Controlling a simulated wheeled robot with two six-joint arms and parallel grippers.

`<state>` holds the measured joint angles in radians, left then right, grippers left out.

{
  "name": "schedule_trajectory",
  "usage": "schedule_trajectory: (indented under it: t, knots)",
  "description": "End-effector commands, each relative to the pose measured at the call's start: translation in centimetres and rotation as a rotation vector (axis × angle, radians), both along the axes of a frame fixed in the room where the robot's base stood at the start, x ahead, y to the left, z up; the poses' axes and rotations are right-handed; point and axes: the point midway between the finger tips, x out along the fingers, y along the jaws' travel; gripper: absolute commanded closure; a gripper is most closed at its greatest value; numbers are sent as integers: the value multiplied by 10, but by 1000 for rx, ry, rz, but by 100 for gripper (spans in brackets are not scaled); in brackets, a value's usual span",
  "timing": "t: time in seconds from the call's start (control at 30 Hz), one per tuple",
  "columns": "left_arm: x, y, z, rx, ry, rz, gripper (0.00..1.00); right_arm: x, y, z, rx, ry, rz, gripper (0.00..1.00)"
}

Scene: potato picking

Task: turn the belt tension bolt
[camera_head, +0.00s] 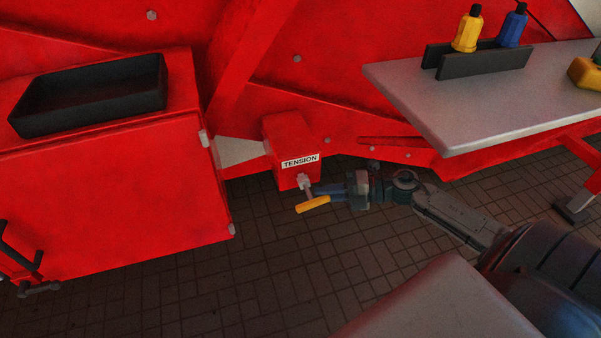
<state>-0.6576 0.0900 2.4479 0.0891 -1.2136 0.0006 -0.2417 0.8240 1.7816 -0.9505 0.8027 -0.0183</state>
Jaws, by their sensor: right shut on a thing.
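The belt tension bolt (304,181) sticks out low on a red block (283,138) whose white label (300,161) reads TENSION. A wrench with a yellow handle (313,204) is at the bolt, its grip pointing down and to the left. My right gripper (318,190) comes in from the right and is shut on the wrench, just beside the bolt. The fingers hide part of the wrench, and I cannot tell exactly how its head sits on the bolt. My left gripper is not in view.
A red cabinet with a black tray (90,94) stands at the left. A grey table (470,118) at the right carries a black rack (484,64) with a yellow bottle (467,32) and a blue bottle (512,28). Dark brick floor (250,275) is free below the block.

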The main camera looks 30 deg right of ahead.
Motion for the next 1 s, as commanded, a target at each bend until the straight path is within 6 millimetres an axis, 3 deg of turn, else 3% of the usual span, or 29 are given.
schedule_trajectory:
  t: [0.63, 1.0]
  knots:
    - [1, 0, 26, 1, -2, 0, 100, -32, 8, 2, 1, 1, 0, 100]
    - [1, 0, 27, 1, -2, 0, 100, -35, 9, 1, 0, -2, -1, 100]
